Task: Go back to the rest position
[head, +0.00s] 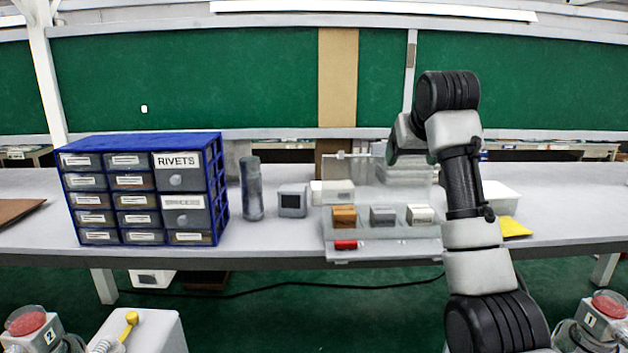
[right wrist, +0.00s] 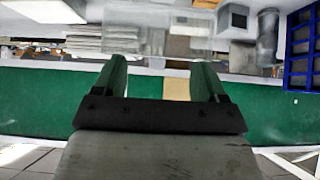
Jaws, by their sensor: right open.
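My right arm rises from the bottom right of the head view, bends at a black joint and reaches over the workbench (head: 285,238). My right gripper (right wrist: 160,63) shows in the right wrist view with two green fingers spread apart. Nothing is between the fingers; the bench and its items show beyond them. In the head view its fingers are hard to make out behind the arm's wrist. My left gripper is in neither view.
A blue drawer cabinet (head: 217,190) stands at the bench's left, beside a grey cylinder (head: 251,188) and a small grey box (head: 292,201). A grey tray (head: 385,247) with small blocks is near the arm. Red-topped units (head: 26,321) (head: 609,304) stand in front.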

